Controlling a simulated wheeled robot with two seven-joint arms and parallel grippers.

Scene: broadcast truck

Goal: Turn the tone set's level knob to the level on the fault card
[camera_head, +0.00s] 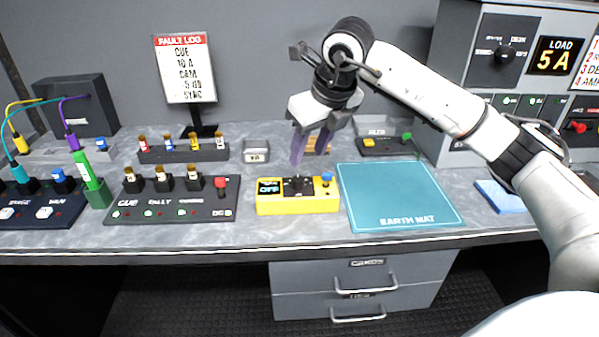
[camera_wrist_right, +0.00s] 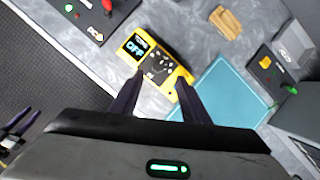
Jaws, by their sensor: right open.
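The tone set is a yellow box (camera_head: 330,205) on the bench, left of the teal mat; it also shows in the wrist view (camera_wrist_right: 178,73). Its black level knob (camera_head: 297,186) is on top, beside a small display (camera_head: 269,187) that appears to read OFF. The fault card (camera_head: 186,70) stands at the back, headed FAULT LOG, with lines that look like CUE 10 A, CAM 5 dB, SYNC. My right gripper (camera_head: 311,148) is open and empty, above and behind the tone set, not touching it. Dark prongs at the wrist view's left edge may be my left gripper (camera_wrist_right: 18,126).
A teal earth mat (camera_head: 398,195) lies right of the tone set. A rack reading LOAD 5 A (camera_head: 558,56) stands at the right. Drawers (camera_head: 365,278) are below the bench.

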